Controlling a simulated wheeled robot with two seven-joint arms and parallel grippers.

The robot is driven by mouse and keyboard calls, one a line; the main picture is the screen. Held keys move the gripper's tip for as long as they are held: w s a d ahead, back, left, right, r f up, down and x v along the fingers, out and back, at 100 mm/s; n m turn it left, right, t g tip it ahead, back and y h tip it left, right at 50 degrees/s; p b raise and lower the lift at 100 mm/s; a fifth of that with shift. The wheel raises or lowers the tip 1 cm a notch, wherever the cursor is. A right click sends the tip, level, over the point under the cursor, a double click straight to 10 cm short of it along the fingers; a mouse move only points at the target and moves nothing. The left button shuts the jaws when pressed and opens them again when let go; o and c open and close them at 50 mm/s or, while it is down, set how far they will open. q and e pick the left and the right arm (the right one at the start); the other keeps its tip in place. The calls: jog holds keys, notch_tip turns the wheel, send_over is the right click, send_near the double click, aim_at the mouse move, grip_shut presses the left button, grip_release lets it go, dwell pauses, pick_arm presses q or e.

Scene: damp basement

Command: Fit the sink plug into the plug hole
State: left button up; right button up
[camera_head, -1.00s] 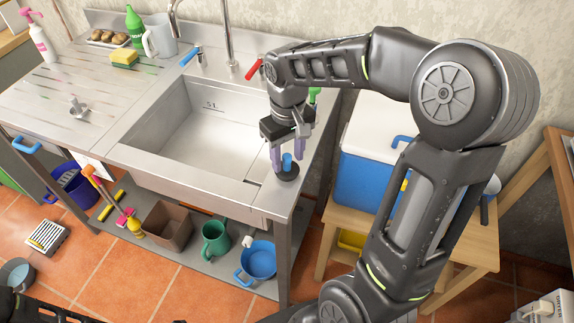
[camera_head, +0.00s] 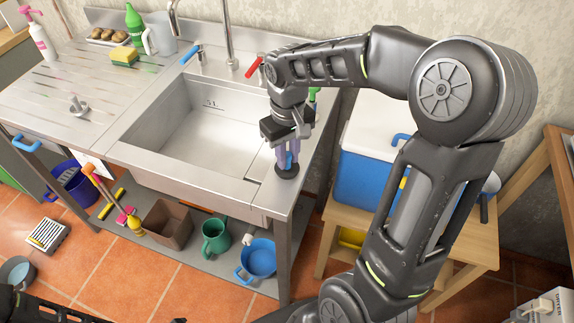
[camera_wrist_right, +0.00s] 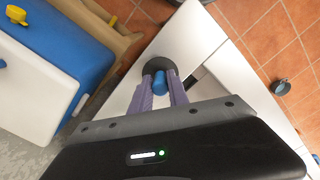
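The sink plug is a flat black disc with a blue upright handle (camera_head: 287,172). It stands on the narrow steel ledge at the right of the sink (camera_head: 205,135). My right gripper (camera_head: 288,157) points down over it, with its purple fingers on both sides of the blue handle. In the right wrist view the handle (camera_wrist_right: 158,82) sits between the fingers, which look closed in on it; the black disc lies just beyond the fingertips. The plug hole does not show in the sink's visible floor. My left gripper is not clearly visible; only dark arm parts show at the lower left.
Blue and red tap levers (camera_head: 254,67) and a tall spout (camera_head: 229,45) rise behind the sink. A small metal stemmed piece (camera_head: 78,108) lies on the drainboard. A blue and white cooler (camera_head: 365,180) stands right of the sink. The basin looks empty.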

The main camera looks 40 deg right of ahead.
grip_shut()
jog(key=shift+r, duration=0.15)
notch_tip(320, 180, up, 10)
jog(key=shift+f+b, duration=0.1)
jog(key=shift+b, duration=0.4)
dwell(0.6)
